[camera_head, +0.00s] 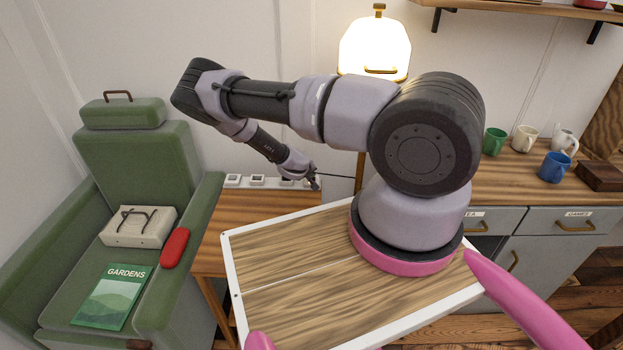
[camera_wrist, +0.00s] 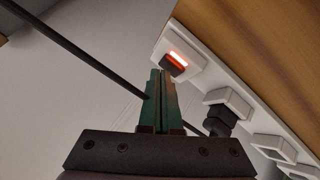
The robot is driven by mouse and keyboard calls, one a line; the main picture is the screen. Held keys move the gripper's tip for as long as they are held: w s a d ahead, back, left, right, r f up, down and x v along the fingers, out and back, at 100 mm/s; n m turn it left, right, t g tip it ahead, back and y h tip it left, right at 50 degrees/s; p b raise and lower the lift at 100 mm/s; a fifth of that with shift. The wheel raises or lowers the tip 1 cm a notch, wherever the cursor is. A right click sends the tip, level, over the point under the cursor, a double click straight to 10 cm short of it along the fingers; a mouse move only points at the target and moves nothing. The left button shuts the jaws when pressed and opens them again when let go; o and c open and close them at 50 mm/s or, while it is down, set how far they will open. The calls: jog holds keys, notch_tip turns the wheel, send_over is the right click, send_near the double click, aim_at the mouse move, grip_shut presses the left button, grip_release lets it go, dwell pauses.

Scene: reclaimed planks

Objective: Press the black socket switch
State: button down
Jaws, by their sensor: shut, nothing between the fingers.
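A white socket strip (camera_head: 272,182) lies along the wall edge of the wooden side table. In the wrist view, a white socket unit (camera_wrist: 193,42) near the top carries a small dark switch (camera_wrist: 172,67) with a glowing red-orange bar. A black plug (camera_wrist: 221,117) sits at the neighbouring unit. My gripper (camera_wrist: 160,74) is shut and empty, its green fingertips close beside the dark switch; I cannot tell whether they touch. In the head view my gripper (camera_head: 316,185) is at the right part of the strip and hides some of it.
A black cord (camera_wrist: 65,45) crosses the wrist view and passes behind my fingers; it shows right of my gripper in the head view (camera_head: 337,175). A lit lamp (camera_head: 375,48) stands behind my arm. A green armchair (camera_head: 140,160) is left. The side table's top (camera_head: 250,208) is clear.

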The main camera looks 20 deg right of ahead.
dwell(0.4)
jog(key=shift+r, duration=0.35)
jog(key=shift+r, duration=0.15)
jog(key=shift+r, duration=2.9)
